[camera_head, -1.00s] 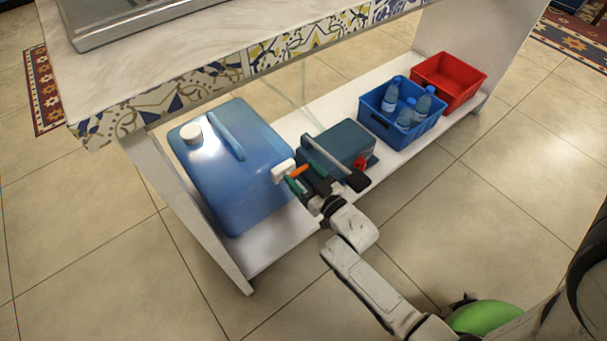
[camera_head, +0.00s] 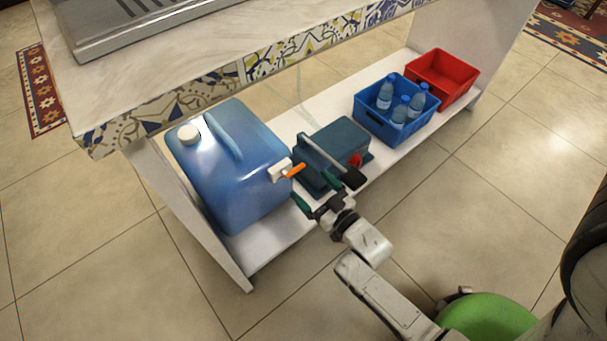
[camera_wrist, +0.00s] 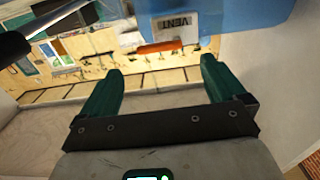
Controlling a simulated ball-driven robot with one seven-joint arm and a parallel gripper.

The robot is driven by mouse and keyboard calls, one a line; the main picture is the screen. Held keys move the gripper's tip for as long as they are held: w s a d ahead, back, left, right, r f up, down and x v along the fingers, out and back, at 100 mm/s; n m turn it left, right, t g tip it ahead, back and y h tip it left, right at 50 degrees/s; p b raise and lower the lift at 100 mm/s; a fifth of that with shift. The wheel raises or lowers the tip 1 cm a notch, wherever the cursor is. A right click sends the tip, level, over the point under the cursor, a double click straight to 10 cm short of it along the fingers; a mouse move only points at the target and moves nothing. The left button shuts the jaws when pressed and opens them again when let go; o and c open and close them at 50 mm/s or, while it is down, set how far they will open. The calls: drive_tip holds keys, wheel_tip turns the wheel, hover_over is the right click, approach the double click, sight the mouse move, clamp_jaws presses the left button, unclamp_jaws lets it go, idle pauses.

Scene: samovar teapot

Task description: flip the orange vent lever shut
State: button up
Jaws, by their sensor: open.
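The orange vent lever (camera_head: 294,171) sticks out to the right from a white fitting (camera_head: 279,170) on the right side of the blue water tank (camera_head: 225,190). In the wrist view the orange lever (camera_wrist: 160,48) lies level below the white plate (camera_wrist: 178,27) marked VENT. My gripper (camera_head: 317,192) is open and empty, below and slightly right of the lever in the head view. In the wrist view its two green fingers (camera_wrist: 158,80) point toward the lever, which is ahead of the gap between them, with no contact visible.
A dark teal box (camera_head: 340,143) with a black-ended handle (camera_head: 353,178) and a red knob (camera_head: 356,160) stands right of the tank, close to my gripper. A blue crate of bottles (camera_head: 425,118) and a red crate (camera_head: 450,88) stand farther right.

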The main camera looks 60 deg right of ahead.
drive_tip(key=p+v, duration=0.1)
drive_tip(key=v, duration=0.4)
idle(0.6)
drive_tip(key=w+a+f+g+y, duration=0.2)
drive_tip(key=w+g, duration=0.1)
drive_tip(key=g, duration=0.3)
drive_tip(key=s+a+r+n+g+y, duration=0.1)
drive_tip(key=s+a+r+g, duration=0.2)
drive_tip(key=s+g, duration=0.25)
drive_tip(key=s+a+r+n+g+y, duration=0.2)
drive_tip(key=s+a+r+g, duration=0.15)
drive_tip(key=s+g, duration=0.2)
wheel_tip(320, 180, up, 31)
drive_tip(key=p, duration=3.2)
drive_tip(key=shift+s+a+t, duration=0.15)
drive_tip(key=shift+s+t, duration=0.15)
drive_tip(key=shift+s, duration=0.2)
drive_tip(key=shift+r, duration=0.1)
